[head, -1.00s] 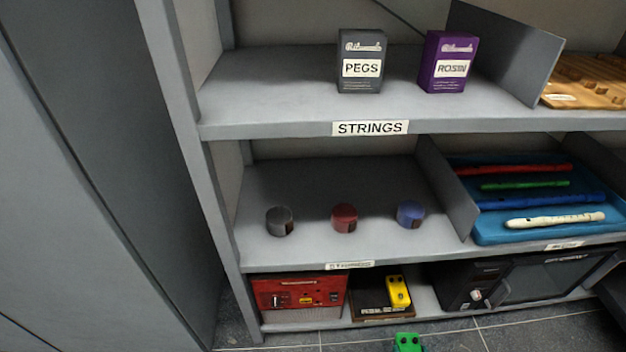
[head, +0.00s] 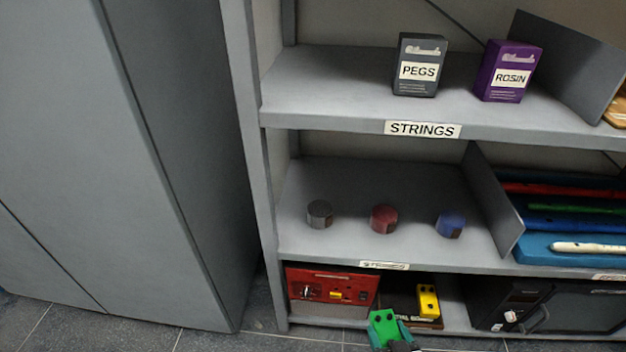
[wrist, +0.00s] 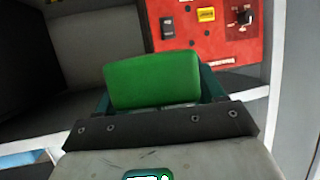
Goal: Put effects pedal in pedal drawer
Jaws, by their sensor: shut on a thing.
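A green effects pedal (head: 382,325) with dark knobs is at the bottom of the head view, in front of the lowest shelf. My gripper (head: 391,338) is shut on it. In the wrist view the green pedal (wrist: 152,80) sits between the two dark teal fingers and hides part of what is behind it. The pedal drawer (head: 430,323) is a low dark tray on the lowest shelf with a yellow pedal (head: 428,300) in it. The drawer lies just right of and behind the held pedal. Its front label is partly hidden.
A red panelled box (head: 332,288) stands left of the drawer and a black amplifier-like unit (head: 550,308) stands right. The middle shelf (head: 330,245) overhangs the drawer, with three small round tins on it. A grey cabinet (head: 130,150) stands at the left.

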